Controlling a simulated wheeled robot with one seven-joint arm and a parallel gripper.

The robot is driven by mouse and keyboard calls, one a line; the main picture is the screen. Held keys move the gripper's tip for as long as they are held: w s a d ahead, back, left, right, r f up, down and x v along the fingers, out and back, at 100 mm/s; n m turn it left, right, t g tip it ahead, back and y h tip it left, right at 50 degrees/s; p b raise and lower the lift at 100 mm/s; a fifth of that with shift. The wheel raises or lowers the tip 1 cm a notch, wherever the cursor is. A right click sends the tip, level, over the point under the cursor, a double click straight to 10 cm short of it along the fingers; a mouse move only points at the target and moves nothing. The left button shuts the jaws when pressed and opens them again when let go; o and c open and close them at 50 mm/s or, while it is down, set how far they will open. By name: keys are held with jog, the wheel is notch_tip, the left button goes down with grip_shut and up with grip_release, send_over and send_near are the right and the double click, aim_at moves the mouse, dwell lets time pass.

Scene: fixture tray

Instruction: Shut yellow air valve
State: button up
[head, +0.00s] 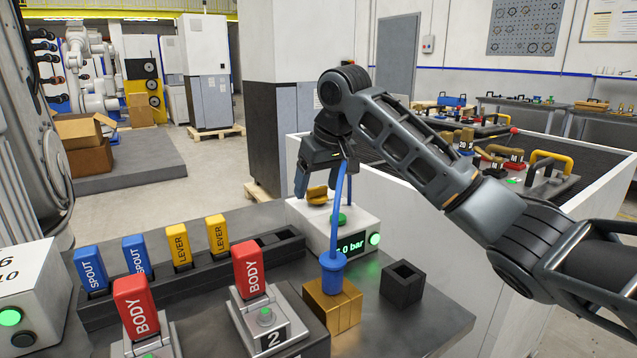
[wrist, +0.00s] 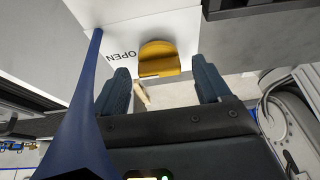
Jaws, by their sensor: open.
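The yellow air valve (head: 317,194) is a rounded handle on top of a white box (head: 300,213) with a green display reading about "6.0 bar". In the wrist view the yellow valve (wrist: 158,58) lies beside the word OPEN on the white surface. My gripper (head: 318,180) is just above and at the valve. In the wrist view its two dark blue fingers (wrist: 163,88) are spread apart, one to each side of the valve, with nothing held. Whether a finger touches the valve cannot be told.
A blue hose (head: 340,220) rises from a brass block (head: 332,305) in front of the box, close to my gripper. An empty dark socket (head: 403,283) stands to the right. Red BODY parts (head: 248,268) and a rack of blue and yellow parts (head: 180,246) stand left.

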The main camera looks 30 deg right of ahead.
jog(key=shift+c, duration=0.2)
jog(key=c, duration=1)
